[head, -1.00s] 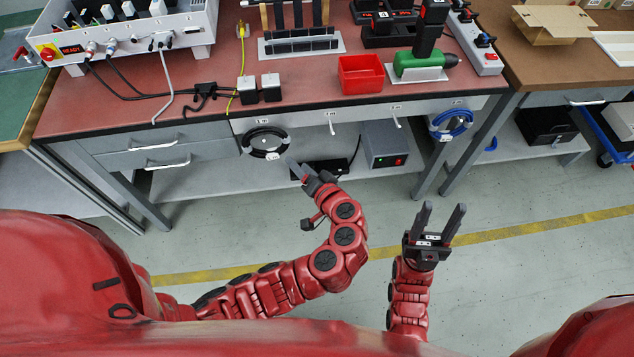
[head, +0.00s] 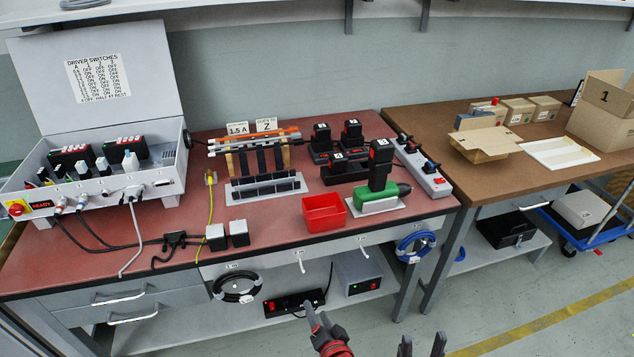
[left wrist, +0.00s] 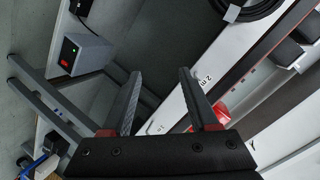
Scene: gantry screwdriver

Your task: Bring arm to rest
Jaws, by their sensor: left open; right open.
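My left gripper (head: 318,322) shows at the bottom of the head view, in front of the workbench's lower shelf. In the left wrist view its two fingers (left wrist: 158,100) are spread apart with nothing between them. My right gripper (head: 422,346) shows at the bottom edge of the head view, right of the left one. Its two dark fingertips stand apart and hold nothing. Most of both arms is below the head view.
The workbench (head: 290,226) carries a control box (head: 90,212), a red bin (head: 324,212), and a green screwdriver (head: 385,194) on a plate. A grey power unit (head: 357,274) sits on the lower shelf. A brown table (head: 470,190) stands at the right. Floor is clear at the lower right.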

